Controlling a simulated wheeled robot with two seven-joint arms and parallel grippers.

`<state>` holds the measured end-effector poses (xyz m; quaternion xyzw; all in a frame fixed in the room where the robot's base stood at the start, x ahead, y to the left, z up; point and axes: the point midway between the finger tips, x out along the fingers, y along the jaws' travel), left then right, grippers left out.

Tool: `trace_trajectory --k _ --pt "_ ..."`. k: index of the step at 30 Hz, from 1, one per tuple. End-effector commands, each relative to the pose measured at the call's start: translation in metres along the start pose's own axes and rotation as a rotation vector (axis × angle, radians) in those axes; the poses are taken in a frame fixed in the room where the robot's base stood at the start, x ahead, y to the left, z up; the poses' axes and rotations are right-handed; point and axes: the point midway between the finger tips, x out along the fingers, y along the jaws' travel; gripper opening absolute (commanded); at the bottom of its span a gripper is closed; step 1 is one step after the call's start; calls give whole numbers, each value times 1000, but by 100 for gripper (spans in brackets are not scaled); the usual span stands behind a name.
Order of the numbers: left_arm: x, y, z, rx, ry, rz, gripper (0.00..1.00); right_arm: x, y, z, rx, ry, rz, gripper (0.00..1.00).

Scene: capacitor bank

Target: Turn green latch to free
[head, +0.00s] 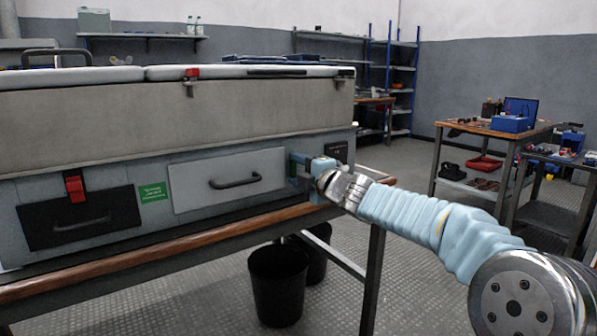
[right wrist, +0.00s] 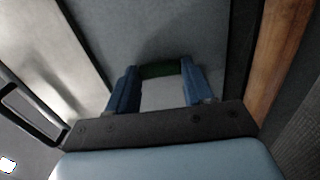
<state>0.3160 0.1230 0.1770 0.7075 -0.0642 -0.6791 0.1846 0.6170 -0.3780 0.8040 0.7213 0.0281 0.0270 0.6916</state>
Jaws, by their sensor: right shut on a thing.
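My right gripper (head: 303,170) reaches in from the right to the lower front of the large grey case (head: 240,115), right of its light drawer panel. In the right wrist view its two blue fingers (right wrist: 160,82) stand apart, shut on the dark green latch (right wrist: 160,70). The green latch shows as a short bar between the fingertips, against the grey case face. In the head view the latch is hidden behind the gripper, and its exact angle is hard to tell. My left gripper is not in view.
The case stands on a wooden-topped bench (head: 200,240). Left of the gripper are a drawer handle (head: 235,181), a green label (head: 153,192) and a red latch (head: 74,187). A black bin (head: 278,285) stands below. Another table (head: 490,128) with tools is at the right.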

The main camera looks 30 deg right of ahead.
Motion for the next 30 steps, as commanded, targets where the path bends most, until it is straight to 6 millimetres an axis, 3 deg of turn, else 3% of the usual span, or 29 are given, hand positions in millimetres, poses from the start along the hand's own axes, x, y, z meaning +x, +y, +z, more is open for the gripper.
trace_trajectory --k 2,3,8,16,20,30 --pt "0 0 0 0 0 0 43 0 -2 0 1 0 -3 21" --pt "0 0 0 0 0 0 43 0 -2 0 1 0 -3 52" --pt "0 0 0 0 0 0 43 0 -1 0 1 0 -2 77" --pt "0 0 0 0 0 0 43 0 0 0 2 0 -1 77" --pt "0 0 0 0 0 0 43 -10 0 0 2 0 0 77" --pt "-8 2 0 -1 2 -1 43 -89 2 0 2 -1 1 77"
